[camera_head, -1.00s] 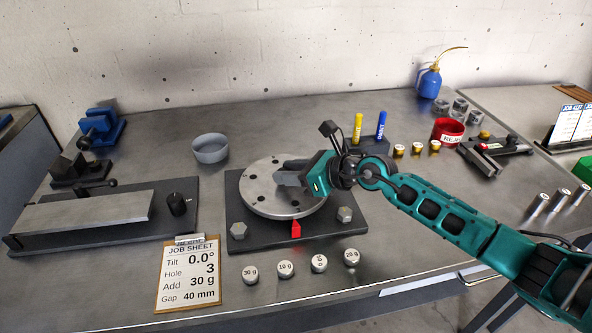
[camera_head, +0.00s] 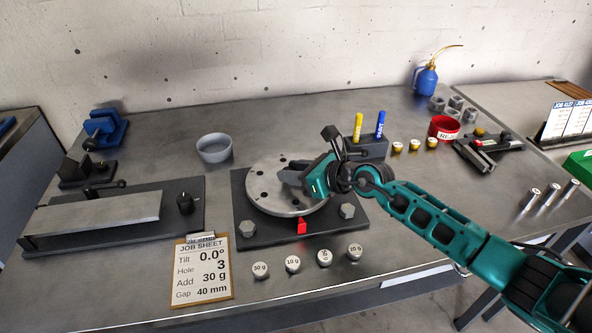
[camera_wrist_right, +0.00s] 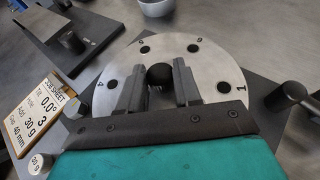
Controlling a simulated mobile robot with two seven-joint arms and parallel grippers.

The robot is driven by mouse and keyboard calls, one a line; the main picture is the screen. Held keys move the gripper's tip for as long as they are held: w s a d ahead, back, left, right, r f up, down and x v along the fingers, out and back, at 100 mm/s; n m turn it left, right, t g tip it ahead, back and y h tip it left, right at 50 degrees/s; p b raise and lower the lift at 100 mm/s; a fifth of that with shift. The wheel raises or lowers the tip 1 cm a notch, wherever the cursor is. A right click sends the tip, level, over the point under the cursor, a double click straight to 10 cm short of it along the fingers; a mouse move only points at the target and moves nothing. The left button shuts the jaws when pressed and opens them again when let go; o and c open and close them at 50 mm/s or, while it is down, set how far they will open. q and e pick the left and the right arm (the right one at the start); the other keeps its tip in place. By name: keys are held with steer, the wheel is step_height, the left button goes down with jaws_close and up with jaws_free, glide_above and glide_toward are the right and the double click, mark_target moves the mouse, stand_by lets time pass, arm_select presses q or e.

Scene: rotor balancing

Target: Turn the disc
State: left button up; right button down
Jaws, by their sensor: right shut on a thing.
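The grey metal disc (camera_head: 268,190) lies flat on a dark base plate (camera_head: 247,229) at the middle of the bench. It has holes and stamped numbers, and 4, 6 and 1 can be made out in the wrist view (camera_wrist_right: 205,58). A red pointer (camera_head: 301,226) stands at its front edge. My right gripper (camera_head: 288,178) is over the disc. In the wrist view its two fingers (camera_wrist_right: 160,82) are on either side of a dark round knob (camera_wrist_right: 159,75) at the disc's centre, shut on it. The near part of the disc is hidden by the gripper. My left gripper is out of view.
Several labelled weights (camera_head: 292,264) stand in front of the base plate, beside a job sheet (camera_head: 202,270). A grey bowl (camera_head: 214,148) is behind left, a marker holder (camera_head: 368,148) and red bin (camera_head: 444,129) behind right. Hex bolts (camera_head: 247,229) sit on the plate.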

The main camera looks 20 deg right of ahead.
steer(key=c, duration=0.8)
jaws_free()
steer(key=p+v, duration=0.1)
steer(key=v, duration=1.2)
steer(key=shift+r, duration=0.1)
